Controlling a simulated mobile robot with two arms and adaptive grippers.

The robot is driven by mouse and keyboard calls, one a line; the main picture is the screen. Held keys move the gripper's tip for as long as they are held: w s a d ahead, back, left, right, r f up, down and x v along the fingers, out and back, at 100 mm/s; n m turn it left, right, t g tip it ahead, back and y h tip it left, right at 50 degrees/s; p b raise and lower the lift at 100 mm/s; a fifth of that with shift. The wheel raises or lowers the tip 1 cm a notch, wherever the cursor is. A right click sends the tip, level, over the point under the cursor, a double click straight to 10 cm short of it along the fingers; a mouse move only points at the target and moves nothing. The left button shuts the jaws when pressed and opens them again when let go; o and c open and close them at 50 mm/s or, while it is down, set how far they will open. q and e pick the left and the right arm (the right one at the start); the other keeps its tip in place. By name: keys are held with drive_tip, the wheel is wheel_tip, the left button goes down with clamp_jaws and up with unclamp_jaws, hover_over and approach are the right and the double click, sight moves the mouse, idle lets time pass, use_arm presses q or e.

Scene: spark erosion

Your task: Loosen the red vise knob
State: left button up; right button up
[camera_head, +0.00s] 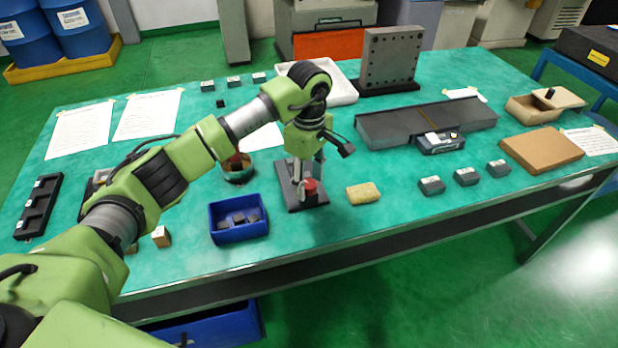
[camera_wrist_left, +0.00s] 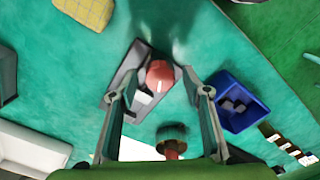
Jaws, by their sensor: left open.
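The red vise knob (camera_head: 310,186) stands on the dark vise (camera_head: 293,203) near the table's front edge, in the middle of the head view. In the left wrist view the round red knob (camera_wrist_left: 160,74) shows ahead of the fingers, with the grey vise (camera_wrist_left: 131,62) around and beside it. My left gripper (camera_head: 304,180) points down at the vise, close to the knob. In the left wrist view its two fingers (camera_wrist_left: 158,95) are spread apart with the knob between their lines; I cannot tell whether they touch it. My right gripper is not in view.
A blue bin (camera_head: 239,232) with dark pieces stands left of the vise, and a yellow sponge (camera_head: 363,193) lies right of it. A round pot (camera_head: 238,174) stands behind the bin. Several grey blocks (camera_head: 467,177) line the right front; bare table lies between sponge and blocks.

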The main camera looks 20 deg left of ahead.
use_arm(q)
drive_tip(key=c, duration=1.1)
